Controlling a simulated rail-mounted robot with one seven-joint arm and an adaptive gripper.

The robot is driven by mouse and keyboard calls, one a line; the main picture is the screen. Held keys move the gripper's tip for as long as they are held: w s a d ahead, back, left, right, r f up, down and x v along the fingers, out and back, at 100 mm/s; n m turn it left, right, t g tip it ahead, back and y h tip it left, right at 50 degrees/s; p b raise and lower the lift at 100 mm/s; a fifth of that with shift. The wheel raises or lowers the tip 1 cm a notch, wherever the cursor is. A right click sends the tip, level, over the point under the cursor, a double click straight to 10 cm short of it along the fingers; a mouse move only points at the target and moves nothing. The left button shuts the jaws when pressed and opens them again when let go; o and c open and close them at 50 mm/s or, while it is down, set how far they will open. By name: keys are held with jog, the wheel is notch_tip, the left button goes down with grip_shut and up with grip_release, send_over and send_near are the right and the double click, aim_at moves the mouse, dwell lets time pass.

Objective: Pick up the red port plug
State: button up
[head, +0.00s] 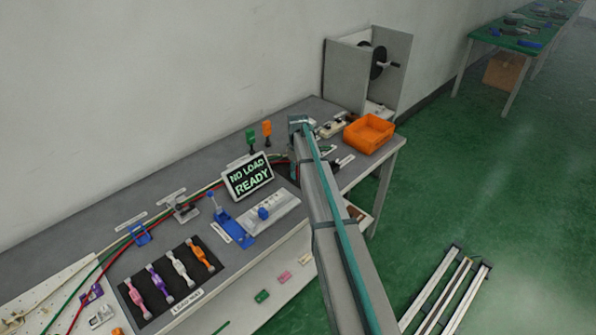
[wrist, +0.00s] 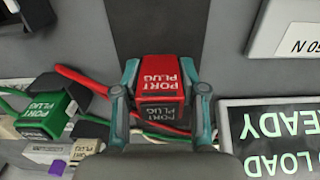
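The red port plug (wrist: 160,82) is a block with white PORT PLUG lettering, upside down in the wrist view. It sits between the two teal fingertips of my gripper (wrist: 160,70), one on each side. The fingertips lie very close to its sides; I cannot tell whether they press on it. A red cable runs beside and below it. In the head view my own arm hides the plug and the fingers.
A green port plug (wrist: 45,112) lies close on the left in the wrist view, among cables and small blocks. The NO LOAD READY screen (head: 248,177) stands near my arm. An orange bin (head: 369,133) is at the bench's right end.

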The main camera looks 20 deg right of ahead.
jog(key=c, duration=0.6)
jog(key=shift+o, duration=0.2)
jog(key=shift+r, duration=0.15)
